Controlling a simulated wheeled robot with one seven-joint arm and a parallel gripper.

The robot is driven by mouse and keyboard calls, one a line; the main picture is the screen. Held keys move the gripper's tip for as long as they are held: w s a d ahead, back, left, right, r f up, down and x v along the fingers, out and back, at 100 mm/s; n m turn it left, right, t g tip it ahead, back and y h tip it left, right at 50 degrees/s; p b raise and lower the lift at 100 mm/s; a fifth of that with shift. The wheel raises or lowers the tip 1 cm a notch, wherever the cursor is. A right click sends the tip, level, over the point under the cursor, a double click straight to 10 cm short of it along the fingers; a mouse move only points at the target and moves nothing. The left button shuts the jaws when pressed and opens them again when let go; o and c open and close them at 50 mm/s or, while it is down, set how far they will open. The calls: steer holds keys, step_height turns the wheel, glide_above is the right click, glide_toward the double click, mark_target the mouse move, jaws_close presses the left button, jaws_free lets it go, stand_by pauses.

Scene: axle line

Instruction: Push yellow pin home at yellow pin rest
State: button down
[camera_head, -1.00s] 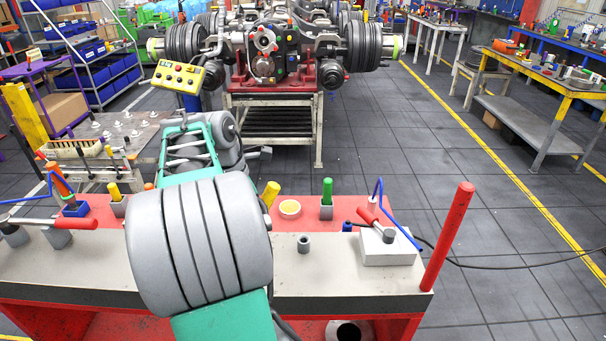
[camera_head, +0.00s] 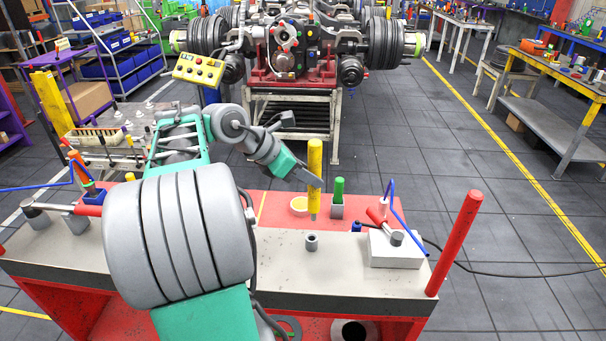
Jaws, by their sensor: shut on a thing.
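The yellow pin (camera_head: 315,165) is upright, with a narrower grey-green lower end. My gripper (camera_head: 312,182) is shut on it, coming in from the left at about the pin's middle. A short grey socket (camera_head: 311,243) stands on the pale bench top, just below the pin's lower end in the picture. A gap shows between them, so the pin looks clear of the socket. No label marks the yellow pin rest, so I cannot tell whether this socket is it. My upper arm hides the bench's left middle part.
A white block with a red-handled tool (camera_head: 395,249) is to the right, near a tall red post (camera_head: 460,243). The front bench top (camera_head: 285,272) is bare.

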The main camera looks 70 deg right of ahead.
steer(key=shift+w+r, duration=0.1)
steer(key=shift+r, duration=0.15)
steer(key=shift+f+b, duration=1)
steer(key=shift+f, duration=1.8)
steer(key=shift+f, duration=0.1)
steer(key=shift+f+b, duration=0.8)
steer(key=shift+f, duration=1.8)
steer(key=c, duration=1)
jaws_free()
steer(key=shift+c, duration=0.2)
steer(key=v, duration=0.8)
steer(key=shift+p, duration=0.3)
